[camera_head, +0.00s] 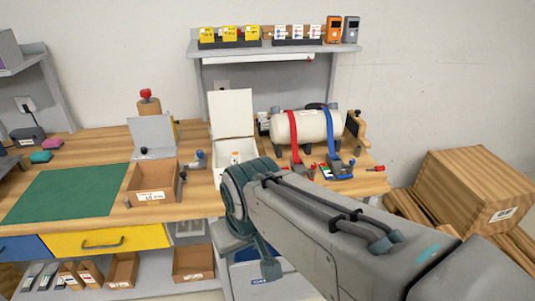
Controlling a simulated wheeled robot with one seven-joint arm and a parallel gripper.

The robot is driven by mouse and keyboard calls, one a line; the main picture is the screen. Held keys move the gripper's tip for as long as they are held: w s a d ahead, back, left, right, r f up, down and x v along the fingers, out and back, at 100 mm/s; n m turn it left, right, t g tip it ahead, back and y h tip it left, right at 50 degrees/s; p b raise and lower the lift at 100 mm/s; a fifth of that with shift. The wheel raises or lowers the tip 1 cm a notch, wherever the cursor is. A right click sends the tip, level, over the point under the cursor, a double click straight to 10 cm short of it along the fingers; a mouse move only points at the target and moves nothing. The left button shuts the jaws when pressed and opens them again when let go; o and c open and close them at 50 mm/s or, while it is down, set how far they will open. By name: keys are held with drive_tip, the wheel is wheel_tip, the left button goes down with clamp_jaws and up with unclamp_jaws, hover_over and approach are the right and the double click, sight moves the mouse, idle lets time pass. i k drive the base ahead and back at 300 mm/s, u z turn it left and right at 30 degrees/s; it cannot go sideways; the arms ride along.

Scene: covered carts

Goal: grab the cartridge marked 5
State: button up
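I cannot make out a number 5 on anything, so I cannot tell which thing is the cartridge. A white box (218,150) with its lid raised stands mid-bench; a small white item with an orange mark (236,158) shows inside it. My arm crosses from the lower right and bends down in front of the bench. My gripper (268,268) seems to be at its lower end, below the bench edge and apart from the box. Its fingers are not clear, and nothing is seen held. My arm hides part of the box's front and the bench edge.
A shelf (345,48) above holds yellow and white labelled items. A cream tank (308,126) with red and blue straps stands right of the box. An open wooden tray (166,178) and a green mat (70,192) lie left. A wooden crate (460,190) stands at right.

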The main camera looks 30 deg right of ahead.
sight(236, 159)
drive_tip(key=z, duration=0.1)
drive_tip(key=i, duration=1)
